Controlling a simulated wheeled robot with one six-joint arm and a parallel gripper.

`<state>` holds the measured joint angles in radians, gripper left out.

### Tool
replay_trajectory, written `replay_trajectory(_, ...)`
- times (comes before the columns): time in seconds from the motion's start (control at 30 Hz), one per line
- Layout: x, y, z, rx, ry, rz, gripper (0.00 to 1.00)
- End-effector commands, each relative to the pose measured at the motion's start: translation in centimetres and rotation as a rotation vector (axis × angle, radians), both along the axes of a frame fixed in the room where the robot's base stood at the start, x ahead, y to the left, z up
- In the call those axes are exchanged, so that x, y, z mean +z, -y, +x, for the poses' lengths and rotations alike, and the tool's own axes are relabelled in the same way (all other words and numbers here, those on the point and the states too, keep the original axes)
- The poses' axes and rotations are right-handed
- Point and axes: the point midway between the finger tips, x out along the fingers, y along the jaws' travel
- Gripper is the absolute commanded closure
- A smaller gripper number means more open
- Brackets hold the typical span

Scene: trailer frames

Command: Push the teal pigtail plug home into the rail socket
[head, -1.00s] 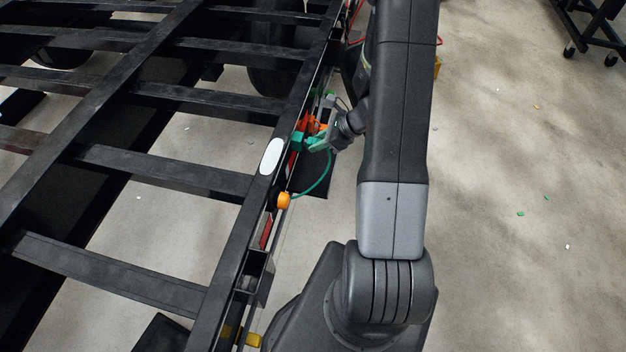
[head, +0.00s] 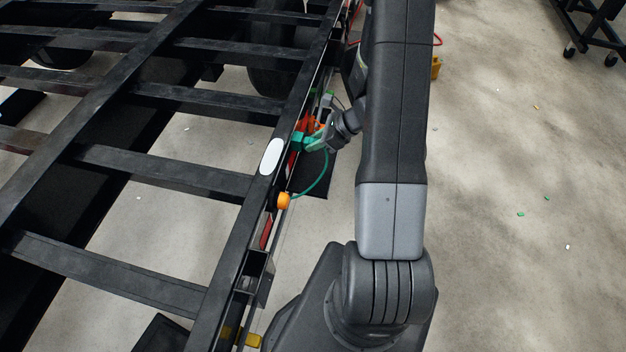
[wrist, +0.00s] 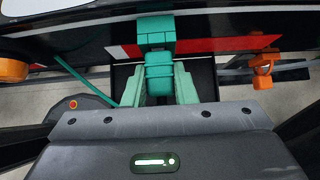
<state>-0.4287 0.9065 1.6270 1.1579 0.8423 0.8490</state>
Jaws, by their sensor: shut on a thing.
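The teal plug (wrist: 159,78) sits between the two green fingers of my gripper (wrist: 160,92), which is shut on it. A teal block, seemingly the rail socket (wrist: 156,30), is straight ahead of the plug on the rail's red and white stripe. The plug's front is right up against the socket in the wrist view; I cannot tell how deep it is seated. In the head view my gripper (head: 316,143) is at the rail's right side, beside the socket (head: 298,138). The teal pigtail cable (head: 325,178) loops down to an orange round fitting (head: 283,201).
The black trailer frame (head: 170,170) fills the left. An orange clip (wrist: 263,70) with grey cable is right of the socket in the wrist view. A red cable (head: 354,25) runs farther along the rail. Open concrete floor (head: 500,200) lies to the right.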

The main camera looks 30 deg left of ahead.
Motion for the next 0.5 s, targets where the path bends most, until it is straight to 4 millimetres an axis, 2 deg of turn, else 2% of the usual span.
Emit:
replay_trajectory(0.23, 0.02, -0.39, -0.08, 0.001, 0.001, 0.0, 1.0)
replay_trajectory(0.27, 0.02, -0.41, -0.09, 0.0, 0.0, 0.0, 0.73)
replay_trajectory(0.3, 0.02, -0.39, -0.08, 0.0, 0.0, 0.0, 0.65)
replay_trajectory(0.4, 0.02, -0.39, -0.08, 0.0, 0.0, 0.0, 0.5)
replay_trajectory(0.5, 0.02, -0.38, -0.08, 0.0, 0.0, 0.0, 0.5)
